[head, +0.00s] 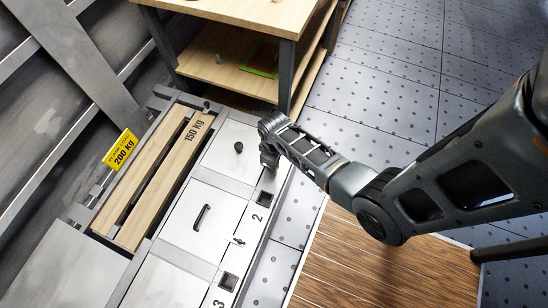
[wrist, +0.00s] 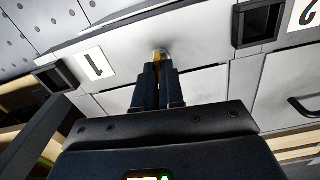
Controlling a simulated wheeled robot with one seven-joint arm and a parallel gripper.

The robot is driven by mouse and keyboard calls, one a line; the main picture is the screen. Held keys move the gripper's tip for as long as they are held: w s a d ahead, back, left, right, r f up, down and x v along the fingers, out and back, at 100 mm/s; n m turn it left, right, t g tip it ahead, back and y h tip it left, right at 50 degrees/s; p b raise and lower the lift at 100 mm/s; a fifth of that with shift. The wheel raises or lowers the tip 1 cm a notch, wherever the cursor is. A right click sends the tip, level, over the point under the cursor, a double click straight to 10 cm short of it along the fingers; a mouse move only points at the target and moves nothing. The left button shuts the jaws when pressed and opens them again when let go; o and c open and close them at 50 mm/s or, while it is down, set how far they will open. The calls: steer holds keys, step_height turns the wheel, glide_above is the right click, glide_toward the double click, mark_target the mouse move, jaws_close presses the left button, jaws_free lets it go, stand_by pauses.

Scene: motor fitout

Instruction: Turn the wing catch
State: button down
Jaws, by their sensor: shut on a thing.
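My gripper (wrist: 160,75) is shut, with its two dark fingers pointing at the light grey panel edge. A small brass-coloured piece, which looks like the wing catch (wrist: 160,55), shows between the fingertips. The fingers hide most of it, so I cannot tell which way its wings point. The catch sits between the number 1 label (wrist: 93,63) and a square dark socket (wrist: 257,24). In the head view my gripper (head: 268,160) is at the right edge of the top lid (head: 225,160), and the catch is hidden there. Another small catch (head: 238,241) stands farther down the row.
The lid below has a black bar handle (head: 202,217); the top lid has a black knob (head: 239,147). Wooden slats (head: 160,180) lie to the left. A wooden workbench (head: 245,15) stands behind. The perforated grey floor (head: 390,70) on the right is mostly clear.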

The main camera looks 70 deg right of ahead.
steer(key=shift+n, duration=0.6)
steer(key=c, duration=1.2)
jaws_free()
steer(key=shift+c, duration=0.2)
steer(key=shift+r, duration=0.1)
step_height(320, 180, up, 8)
steer(key=shift+f+p, duration=0.2)
steer(key=shift+p, duration=0.65)
